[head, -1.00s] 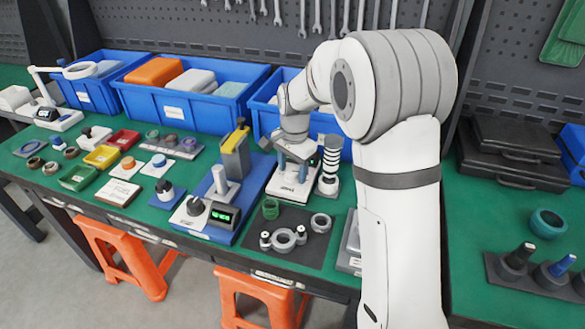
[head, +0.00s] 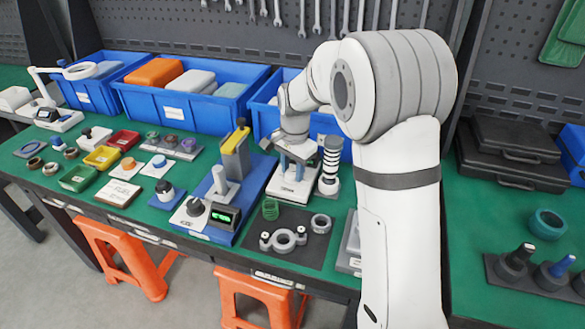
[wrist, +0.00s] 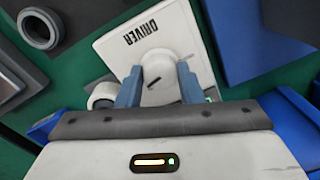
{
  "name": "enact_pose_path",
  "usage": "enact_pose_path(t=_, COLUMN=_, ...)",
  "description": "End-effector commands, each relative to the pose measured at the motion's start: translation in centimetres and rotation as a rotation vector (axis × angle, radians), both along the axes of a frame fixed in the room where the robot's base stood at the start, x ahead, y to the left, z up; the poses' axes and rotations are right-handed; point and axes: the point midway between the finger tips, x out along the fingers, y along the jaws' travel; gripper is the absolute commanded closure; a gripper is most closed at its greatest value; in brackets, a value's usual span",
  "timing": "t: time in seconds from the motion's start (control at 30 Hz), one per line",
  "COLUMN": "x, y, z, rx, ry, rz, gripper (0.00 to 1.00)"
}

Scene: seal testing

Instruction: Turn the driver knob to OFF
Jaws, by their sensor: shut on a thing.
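The white driver unit (wrist: 120,45) carries the printed word DRIVER and stands on the bench; in the head view it is the white base (head: 293,187) under my gripper. Its pale round knob (wrist: 168,66) shows in the wrist view with a short dark mark on its face. My gripper (wrist: 160,80) is shut on the knob, with one blue-grey finger on each side. In the head view my gripper (head: 292,168) points down over the unit and hides most of the knob. I see no OFF label, so I cannot tell which position the knob is at.
A striped black-and-white column (head: 331,165) stands close on the right. A blue-based tester (head: 222,205) with a green display is on the left. A dark mat (head: 312,255) with metal rings lies in front, and a blue bin (head: 262,122) stands behind.

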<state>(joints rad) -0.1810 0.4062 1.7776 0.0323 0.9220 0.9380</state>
Motion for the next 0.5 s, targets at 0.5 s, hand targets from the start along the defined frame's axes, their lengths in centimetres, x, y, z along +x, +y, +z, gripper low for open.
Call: enact_pose_path(t=0.5, x=0.09, y=-0.03, z=0.19, rx=0.001, ry=-0.002, rz=0.378, gripper=0.89)
